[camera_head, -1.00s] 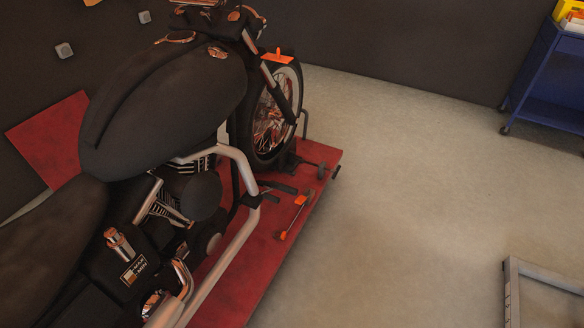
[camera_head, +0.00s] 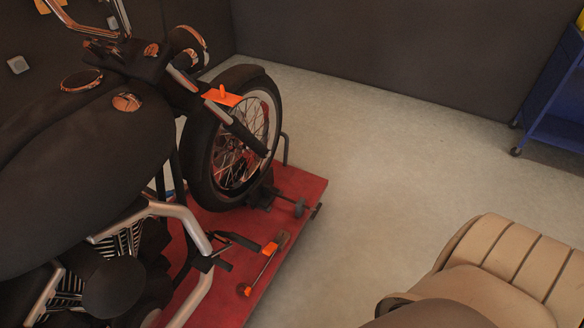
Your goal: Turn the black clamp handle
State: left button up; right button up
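The motorcycle's front wheel (camera_head: 232,142) stands at the front end of the red lift platform (camera_head: 300,182). A dark clamp assembly (camera_head: 262,196) sits low beside the wheel. A small dark knob or handle end (camera_head: 300,208) sticks out from it to the right, near the platform edge. It is small and dark, so its exact shape and angle are hard to tell. Neither of my grippers shows in the head view, and nothing is seen touching the clamp.
An orange-ended rod (camera_head: 262,270) lies on the platform, next to a black pedal-like part (camera_head: 238,241). A blue cart (camera_head: 560,100) stands at the far right. A dark wall (camera_head: 390,45) closes the back.

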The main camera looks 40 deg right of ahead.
aim_at(315, 210)
jog(key=i+l, duration=0.1)
jog(key=l, duration=0.35)
jog(key=i+l, duration=0.15)
jog(key=l, duration=0.25)
jog(key=i+l+u, duration=0.1)
jog(key=l, duration=0.35)
jog(key=i+l, duration=0.1)
jog(key=l, duration=0.35)
jog(key=i+l, duration=0.1)
jog(key=l, duration=0.35)
jog(key=i+l, duration=0.1)
jog(key=l, duration=0.3)
jog(key=u, duration=0.05)
